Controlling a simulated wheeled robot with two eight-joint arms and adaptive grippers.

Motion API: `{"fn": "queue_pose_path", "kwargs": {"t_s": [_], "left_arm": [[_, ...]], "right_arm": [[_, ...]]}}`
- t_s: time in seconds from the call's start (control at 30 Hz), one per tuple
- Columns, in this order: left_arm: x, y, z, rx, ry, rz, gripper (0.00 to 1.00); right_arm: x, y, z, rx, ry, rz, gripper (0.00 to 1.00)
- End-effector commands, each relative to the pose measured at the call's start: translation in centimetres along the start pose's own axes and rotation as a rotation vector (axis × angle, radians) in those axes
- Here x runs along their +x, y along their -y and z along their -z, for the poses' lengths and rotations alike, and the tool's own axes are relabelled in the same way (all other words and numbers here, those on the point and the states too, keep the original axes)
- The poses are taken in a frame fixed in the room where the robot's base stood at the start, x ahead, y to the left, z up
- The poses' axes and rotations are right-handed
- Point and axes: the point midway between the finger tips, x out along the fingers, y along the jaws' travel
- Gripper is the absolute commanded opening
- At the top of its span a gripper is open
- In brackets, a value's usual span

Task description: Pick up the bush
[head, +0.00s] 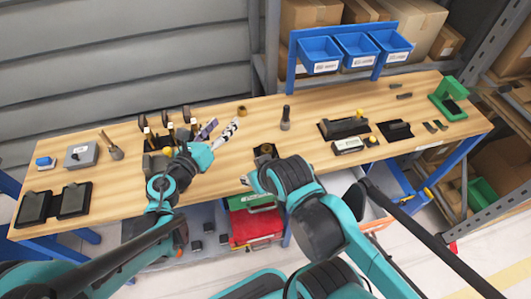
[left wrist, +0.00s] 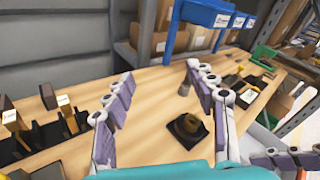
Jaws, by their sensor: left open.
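A small brass-brown ring-shaped piece, which looks like the bush (head: 242,110), stands on the wooden table near the back edge, just beyond my left gripper (head: 222,128). In the left wrist view my left gripper (left wrist: 160,75) has its fingers spread wide with nothing between the tips. Another brownish round piece (left wrist: 188,126) sits on a dark square plate (left wrist: 168,137) in that view; it also shows in the head view (head: 265,150). My right gripper (head: 249,180) is at the table's front edge, largely hidden by its own arm, so its jaws are unclear.
A grey peg-like piece (head: 285,120) stands upright right of the ring. A cluster of dark holders (head: 155,163) with upright parts is on the left. Blue bins (head: 320,55) hang behind the table. Bare wood lies between the peg and the dark blocks at right.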

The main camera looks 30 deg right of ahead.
Motion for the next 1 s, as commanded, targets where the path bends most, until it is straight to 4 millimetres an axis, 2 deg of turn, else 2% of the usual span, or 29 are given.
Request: {"fn": "queue_pose_path", "kwargs": {"t_s": [0.03, 0.1, 0.2, 0.3, 0.63, 0.87, 1.0], "left_arm": [[1.0, 1.1, 3.5, 0.119, -0.085, 0.058, 0.56], [1.6, 2.1, 7.6, 0.264, -0.188, 0.125, 0.56], [1.7, 2.6, 11.5, 0.392, -0.284, 0.188, 0.56], [2.1, 2.8, 13.4, 0.447, -0.327, 0.216, 0.56], [5.1, 3.5, 14.8, 0.453, -0.332, 0.220, 0.56], [8.2, 4.2, 16.1, 0.453, -0.331, 0.218, 0.56], [8.7, 4.3, 16.0, 0.450, -0.330, 0.215, 0.56]], "right_arm": [[0.2, 0.0, -0.2, 0.000, 0.000, 0.000, 0.40], [0.3, 0.0, -0.2, 0.000, 0.000, 0.000, 0.40], [0.4, 0.0, -0.3, 0.000, 0.000, 0.000, 0.40], [0.5, 0.0, -0.4, 0.000, 0.001, 0.000, 0.40], [1.4, 0.0, -1.1, 0.000, 0.000, 0.000, 0.40], [2.5, 0.0, -1.8, 0.000, 0.000, 0.000, 0.40], [2.5, 0.0, -1.8, 0.000, 0.000, 0.000, 0.40]]}}
